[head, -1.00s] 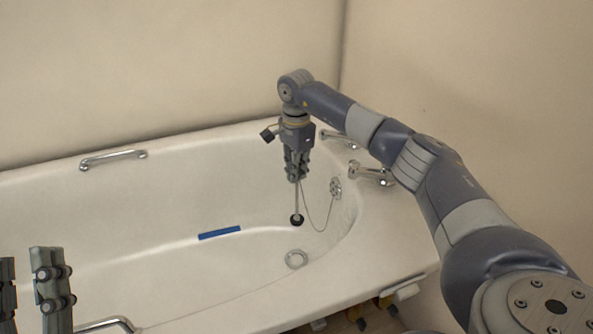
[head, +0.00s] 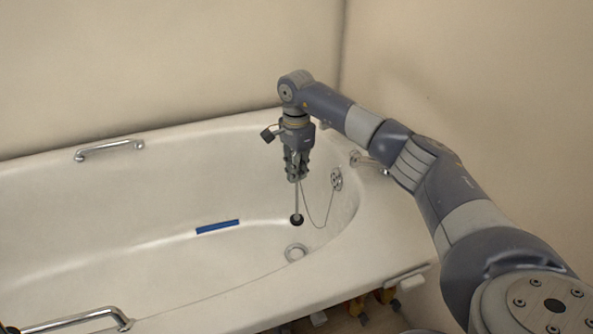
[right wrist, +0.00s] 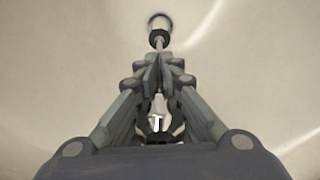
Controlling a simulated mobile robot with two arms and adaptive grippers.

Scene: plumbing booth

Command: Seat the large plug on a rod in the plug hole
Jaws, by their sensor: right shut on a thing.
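The large black plug (head: 296,220) hangs at the lower end of a thin upright rod (head: 296,198). My right gripper (head: 295,178) is shut on the upper part of the rod and points down into the bathtub. The plug hole (head: 295,253), with a pale metal ring, lies in the tub floor, just below the plug in the head view. Plug and hole are apart there. In the right wrist view the plug (right wrist: 159,39) shows past the fingertips, with the hole (right wrist: 159,20) partly hidden behind it. My left gripper's jaws are out of view.
A thin chain (head: 320,226) loops from the overflow fitting (head: 336,179) toward the rod. A tap (head: 365,161) stands on the tub's right rim. A blue strip (head: 217,227) lies on the tub floor. Grab handles sit on the far rim (head: 110,149) and near rim (head: 85,320).

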